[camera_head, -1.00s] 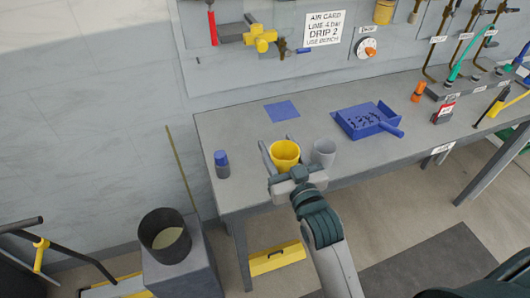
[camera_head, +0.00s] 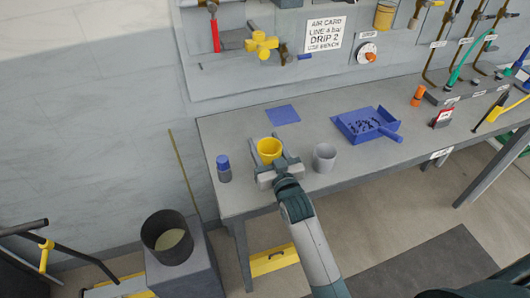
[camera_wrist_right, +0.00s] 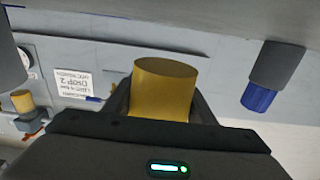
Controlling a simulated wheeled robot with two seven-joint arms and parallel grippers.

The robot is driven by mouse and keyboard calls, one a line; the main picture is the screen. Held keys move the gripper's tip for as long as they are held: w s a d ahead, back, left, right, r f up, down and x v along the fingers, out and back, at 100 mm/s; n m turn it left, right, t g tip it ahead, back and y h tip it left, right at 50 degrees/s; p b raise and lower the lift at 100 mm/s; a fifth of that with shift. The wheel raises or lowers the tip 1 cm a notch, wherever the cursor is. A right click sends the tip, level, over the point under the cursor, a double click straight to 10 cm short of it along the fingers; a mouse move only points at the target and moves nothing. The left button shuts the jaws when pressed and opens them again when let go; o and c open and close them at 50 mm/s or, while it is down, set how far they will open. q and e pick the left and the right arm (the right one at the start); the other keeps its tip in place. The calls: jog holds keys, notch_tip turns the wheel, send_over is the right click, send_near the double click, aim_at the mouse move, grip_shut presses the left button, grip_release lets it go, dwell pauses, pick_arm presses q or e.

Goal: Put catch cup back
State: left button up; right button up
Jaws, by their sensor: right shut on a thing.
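The yellow cup (camera_head: 269,151) is upright between the fingers of my right gripper (camera_head: 268,158), over the left part of the workbench. The right gripper is shut on it. In the right wrist view the cup (camera_wrist_right: 165,88) fills the space between the dark fingers (camera_wrist_right: 165,105). I cannot tell whether its base touches the bench. A grey cup (camera_head: 324,157) stands just right of the gripper. A flat blue square (camera_head: 283,115) lies on the bench behind the yellow cup. My left gripper is not in view.
A blue-capped bottle (camera_head: 223,168) stands left of the gripper, also in the right wrist view (camera_wrist_right: 274,76). A blue tray (camera_head: 352,135) of small dark pieces lies to the right. The workbench (camera_head: 235,202) has bare room around the blue square. A dark bin (camera_head: 160,238) stands below left.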

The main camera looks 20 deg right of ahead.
jog(key=shift+f, duration=0.1)
notch_tip(320, 180, down, 2)
jog(key=shift+f+p, duration=0.25)
jog(key=shift+p, duration=0.3)
jog(key=shift+f, duration=0.6)
jog(key=shift+f, duration=0.15)
jog(key=o, duration=0.9)
